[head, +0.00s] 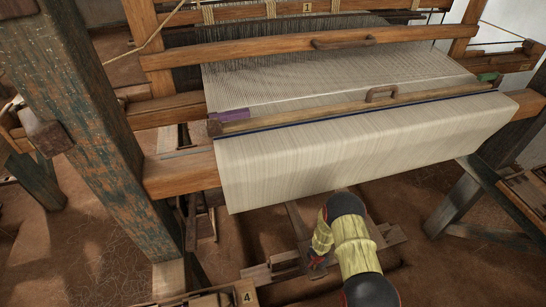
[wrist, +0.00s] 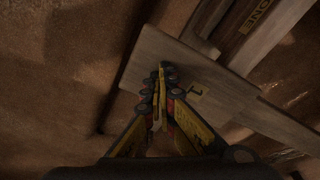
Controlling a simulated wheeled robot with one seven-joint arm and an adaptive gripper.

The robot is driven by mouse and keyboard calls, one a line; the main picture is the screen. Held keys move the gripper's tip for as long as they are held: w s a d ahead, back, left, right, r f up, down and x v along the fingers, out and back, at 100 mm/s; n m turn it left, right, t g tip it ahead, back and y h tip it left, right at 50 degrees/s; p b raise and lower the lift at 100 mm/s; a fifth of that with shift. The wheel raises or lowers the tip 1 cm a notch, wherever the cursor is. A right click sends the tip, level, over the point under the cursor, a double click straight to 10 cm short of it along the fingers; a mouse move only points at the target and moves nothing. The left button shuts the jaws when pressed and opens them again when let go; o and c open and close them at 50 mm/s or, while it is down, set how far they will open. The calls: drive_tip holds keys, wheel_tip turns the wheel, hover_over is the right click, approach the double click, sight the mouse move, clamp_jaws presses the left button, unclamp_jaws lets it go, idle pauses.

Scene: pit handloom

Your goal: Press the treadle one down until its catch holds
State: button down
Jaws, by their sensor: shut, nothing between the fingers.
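In the wrist view a flat wooden treadle end (wrist: 160,50) with a small dark mark that looks like a 1 lies under my gripper (wrist: 165,68). The fingers are shut together and empty, with their tips over the board. I cannot tell whether they touch it. A narrower wooden bar beside it carries lettering that reads like ONE (wrist: 260,14). In the head view my gripper (head: 317,263) is small and low, below the cloth, near wooden treadle parts (head: 298,222) partly hidden by my arm. The catch cannot be made out.
The cloth roll (head: 365,150) and front beam (head: 180,172) hang above my arm. A thick blue-green post (head: 105,140) stands at left, and a frame leg (head: 455,205) at right. A wooden piece marked 4 (head: 247,297) lies at the bottom. Bare brown earth surrounds the treadles.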

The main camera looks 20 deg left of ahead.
drive_tip(key=f, duration=0.7)
drive_tip(key=shift+s+d+f, duration=0.1)
drive_tip(key=shift+s+f, duration=0.1)
drive_tip(key=shift+f, duration=0.1)
drive_tip(key=shift+r, duration=0.15)
wheel_tip(320, 180, up, 16)
drive_tip(key=p, duration=0.6)
drive_tip(key=shift+w, duration=0.15)
idle(0.5)
